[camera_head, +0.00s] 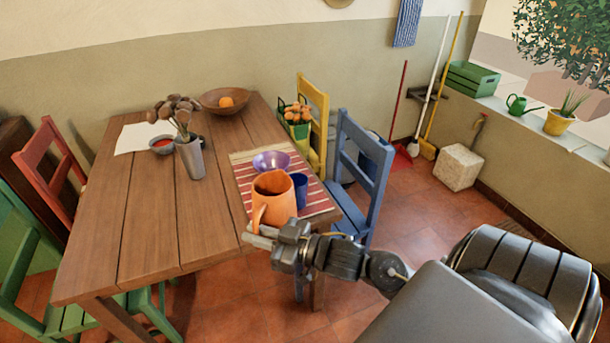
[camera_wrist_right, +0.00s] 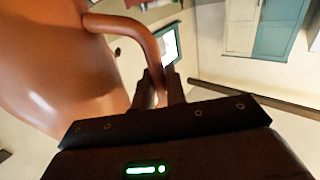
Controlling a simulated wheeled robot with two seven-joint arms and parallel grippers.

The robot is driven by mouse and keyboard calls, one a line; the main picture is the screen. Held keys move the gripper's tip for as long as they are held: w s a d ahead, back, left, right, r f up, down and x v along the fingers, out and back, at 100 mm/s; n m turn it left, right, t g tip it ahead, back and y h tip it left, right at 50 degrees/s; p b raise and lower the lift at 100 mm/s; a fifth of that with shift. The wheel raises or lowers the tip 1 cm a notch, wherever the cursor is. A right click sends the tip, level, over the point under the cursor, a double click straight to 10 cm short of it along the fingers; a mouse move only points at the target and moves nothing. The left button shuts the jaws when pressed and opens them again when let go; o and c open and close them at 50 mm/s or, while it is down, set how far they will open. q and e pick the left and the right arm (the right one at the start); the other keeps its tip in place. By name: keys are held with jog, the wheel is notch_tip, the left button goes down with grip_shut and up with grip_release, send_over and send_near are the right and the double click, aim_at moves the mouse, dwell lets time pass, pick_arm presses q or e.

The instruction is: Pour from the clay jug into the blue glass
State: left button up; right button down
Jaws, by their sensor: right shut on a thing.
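The orange clay jug (camera_head: 275,199) is near the right front edge of the table, over the striped mat. My right gripper (camera_head: 262,234) is shut on the jug's handle. In the right wrist view the jug's body (camera_wrist_right: 60,60) fills the left side, and its handle runs down between the fingers of my right gripper (camera_wrist_right: 160,88). The jug looks nearly upright; I cannot tell whether its base touches the mat. The blue glass (camera_head: 300,190) stands on the mat just behind and right of the jug, partly hidden by it. My left gripper is not in view.
A purple bowl (camera_head: 271,161) sits on the striped mat (camera_head: 245,177) behind the jug. A blue chair (camera_head: 361,160) is close on the right. The table's left front is clear.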

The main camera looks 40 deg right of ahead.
pick_arm(q)
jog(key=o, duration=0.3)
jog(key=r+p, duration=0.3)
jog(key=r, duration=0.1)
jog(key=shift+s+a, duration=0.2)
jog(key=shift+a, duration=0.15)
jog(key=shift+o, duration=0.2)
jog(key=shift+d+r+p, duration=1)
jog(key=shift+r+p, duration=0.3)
jog(key=shift+p, duration=0.2)
pick_arm(e)
jog(key=s+d+f+n+g+y, duration=0.1)
jog(key=d+f+n+y, duration=0.1)
jog(key=d+f+y, duration=0.1)
jog(key=shift+s+d+f+g, duration=0.3)
jog(key=shift+d+f+g, duration=0.15)
jog(key=shift+d, duration=0.4)
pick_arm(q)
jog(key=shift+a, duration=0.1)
